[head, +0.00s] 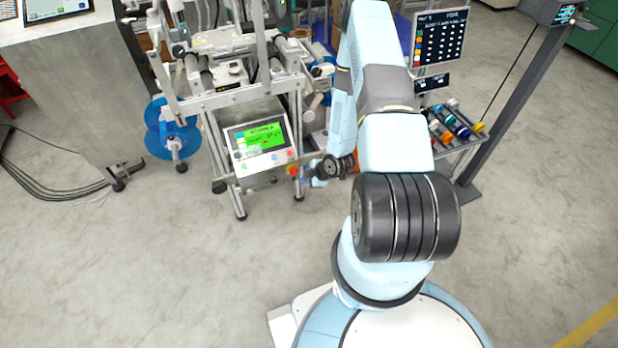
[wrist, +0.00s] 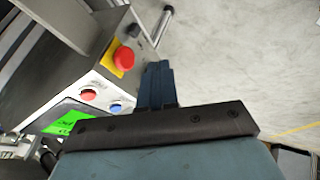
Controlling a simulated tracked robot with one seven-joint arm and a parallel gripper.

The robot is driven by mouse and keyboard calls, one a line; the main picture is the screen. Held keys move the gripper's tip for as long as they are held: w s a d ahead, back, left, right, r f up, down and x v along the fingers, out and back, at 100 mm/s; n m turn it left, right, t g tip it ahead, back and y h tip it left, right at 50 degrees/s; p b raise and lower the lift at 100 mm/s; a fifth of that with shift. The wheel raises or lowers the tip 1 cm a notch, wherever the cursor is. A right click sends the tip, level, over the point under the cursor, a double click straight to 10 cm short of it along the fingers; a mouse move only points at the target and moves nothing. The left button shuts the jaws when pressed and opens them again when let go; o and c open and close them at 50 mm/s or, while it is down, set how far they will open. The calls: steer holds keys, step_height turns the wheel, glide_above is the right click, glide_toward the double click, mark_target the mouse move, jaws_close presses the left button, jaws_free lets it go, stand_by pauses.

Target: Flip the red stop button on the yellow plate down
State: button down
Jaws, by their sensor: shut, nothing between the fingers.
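The red stop button (wrist: 125,57) sits on a small yellow plate (wrist: 106,66) near the edge of the machine's control box in the wrist view. In the head view the red and yellow of the button (head: 294,170) show small at the right side of the box. My gripper (wrist: 158,66) is shut and empty, its dark blue fingers just to the right of the button. A gap seems to lie between them, but I cannot judge the depth. In the head view my gripper (head: 310,173) is small, dark and close beside the button.
The control box carries a green screen (head: 262,139), a flat red button (wrist: 88,94) and a blue button (wrist: 116,107). The metal machine frame (head: 232,98) stands behind and above it. A rack of coloured reels (head: 455,127) is at the right. The floor in front is clear.

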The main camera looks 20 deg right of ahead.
mark_target(298, 173)
steer(key=shift+w+a+f, duration=0.15)
steer(key=shift+w+f, duration=0.2)
steer(key=shift+w, duration=0.55)
steer(key=shift+w+a+f, duration=0.2)
steer(key=shift+w+f, duration=0.15)
steer(key=shift+w, duration=0.5)
steer(key=shift+w+a+f, duration=0.15)
steer(key=shift+w+f, duration=0.2)
steer(key=shift+w, duration=0.55)
